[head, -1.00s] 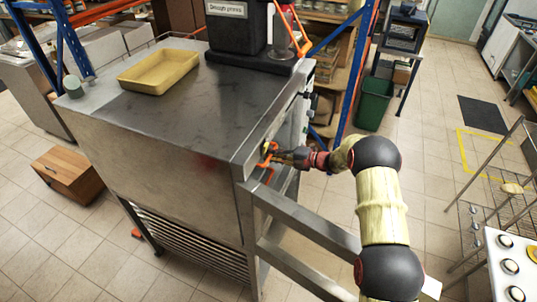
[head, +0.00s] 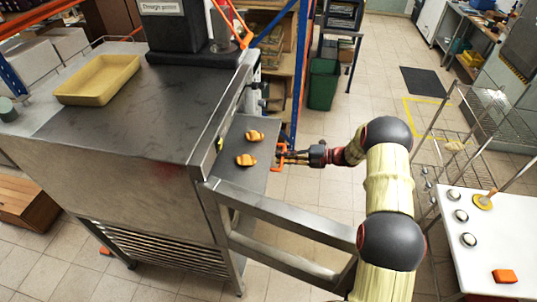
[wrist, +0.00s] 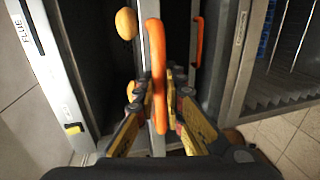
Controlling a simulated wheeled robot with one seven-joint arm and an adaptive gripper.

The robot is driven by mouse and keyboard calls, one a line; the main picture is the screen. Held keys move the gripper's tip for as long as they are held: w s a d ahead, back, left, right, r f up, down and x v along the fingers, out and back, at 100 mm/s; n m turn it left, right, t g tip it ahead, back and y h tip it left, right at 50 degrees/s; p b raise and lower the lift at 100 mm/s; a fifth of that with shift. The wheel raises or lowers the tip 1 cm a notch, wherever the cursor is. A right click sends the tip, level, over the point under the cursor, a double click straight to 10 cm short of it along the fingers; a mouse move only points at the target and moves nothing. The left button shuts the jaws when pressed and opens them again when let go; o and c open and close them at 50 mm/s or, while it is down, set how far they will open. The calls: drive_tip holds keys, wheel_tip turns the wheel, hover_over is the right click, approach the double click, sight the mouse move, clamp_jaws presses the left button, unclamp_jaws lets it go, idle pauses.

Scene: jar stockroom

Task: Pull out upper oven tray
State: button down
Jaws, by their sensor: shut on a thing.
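The steel oven (head: 110,130) stands at the left in the head view. A dark upper tray (head: 258,181) juts out of its front, with two golden pastries (head: 254,135) on the part that shows. My gripper (head: 283,156) is at the tray's outer edge and is shut on its orange handle (head: 277,167). In the wrist view the handle (wrist: 156,65) passes upright between my fingers (wrist: 158,95). One pastry (wrist: 127,23) shows beside it. A second orange handle (wrist: 198,42) is to the right, apart from my fingers. The tray's inner end is hidden inside the oven.
A steel frame (head: 290,218) sticks out from the oven's front, below my arm. A yellow tray (head: 98,78) lies on the oven's top. A green bin (head: 323,84) stands behind. A white table (head: 495,235) and wire rack (head: 470,125) are at the right. The floor between is open.

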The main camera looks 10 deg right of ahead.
drive_tip(key=shift+f+v, duration=0.25)
drive_tip(key=shift+v, duration=1.05)
drive_tip(key=c, duration=1.9)
unclamp_jaws()
drive_tip(key=shift+d, duration=0.1)
drive_tip(key=v, duration=1.1)
drive_tip(key=shift+d, duration=0.4)
drive_tip(key=shift+s, duration=0.1)
